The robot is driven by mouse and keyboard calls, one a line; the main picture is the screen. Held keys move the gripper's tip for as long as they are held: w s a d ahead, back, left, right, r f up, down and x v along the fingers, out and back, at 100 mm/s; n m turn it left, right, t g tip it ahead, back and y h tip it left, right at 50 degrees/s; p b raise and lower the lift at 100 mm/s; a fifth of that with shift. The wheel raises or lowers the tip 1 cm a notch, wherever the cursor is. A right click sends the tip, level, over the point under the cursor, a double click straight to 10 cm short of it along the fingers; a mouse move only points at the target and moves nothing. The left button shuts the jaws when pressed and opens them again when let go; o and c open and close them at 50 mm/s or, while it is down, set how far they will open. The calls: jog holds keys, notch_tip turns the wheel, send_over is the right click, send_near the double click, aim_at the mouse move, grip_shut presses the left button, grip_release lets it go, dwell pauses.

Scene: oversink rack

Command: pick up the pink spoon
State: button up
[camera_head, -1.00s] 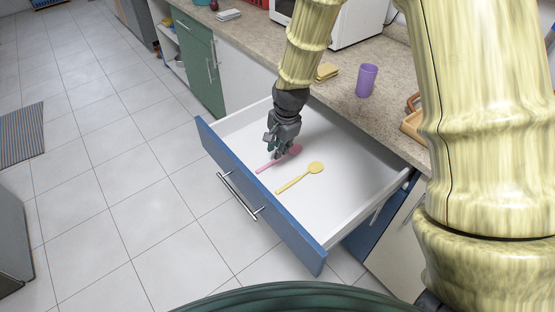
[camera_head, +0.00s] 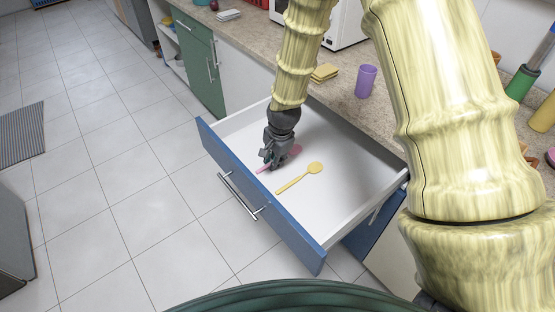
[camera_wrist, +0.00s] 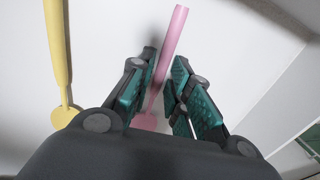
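The pink spoon (camera_head: 295,151) lies on the white floor of the open drawer. In the wrist view its handle (camera_wrist: 172,45) runs up between my fingers, and its bowl is partly hidden behind my gripper. My gripper (camera_head: 268,164) is inside the drawer, low over the spoon. In the wrist view the teal-padded fingers (camera_wrist: 160,90) are apart, one on each side of the handle. There is a gap between the right finger and the handle; whether the left finger touches it I cannot tell.
A yellow spoon (camera_head: 313,168) lies in the drawer beside the pink one. The blue drawer front (camera_head: 290,235) and its white side walls surround my gripper. A purple cup (camera_head: 366,82) and yellow sponge-like blocks (camera_head: 325,72) stand on the counter.

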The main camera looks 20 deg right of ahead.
jog(key=shift+c, duration=0.2)
grip_shut()
jog(key=shift+r, duration=0.15)
